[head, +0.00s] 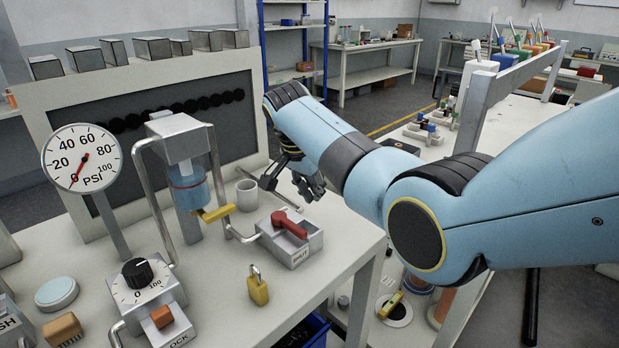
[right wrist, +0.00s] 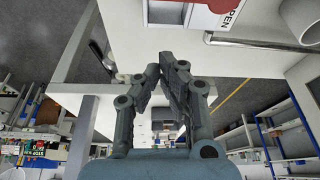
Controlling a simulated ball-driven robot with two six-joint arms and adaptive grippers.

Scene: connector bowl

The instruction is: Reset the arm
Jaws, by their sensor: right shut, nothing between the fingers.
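My right arm (head: 335,150) comes in from the right in the head view and reaches over the bench. My right gripper (head: 312,190) hangs above the right part of the bench top, behind the red-handled valve box (head: 290,238). In the right wrist view the fingers of the right gripper (right wrist: 170,62) come together at their tips with nothing between them. The valve's red handle (right wrist: 222,4) shows at the top of that view, apart from the fingers. My left gripper is in neither view.
Another bench (head: 500,125) stands at the right. Grey floor lies between.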

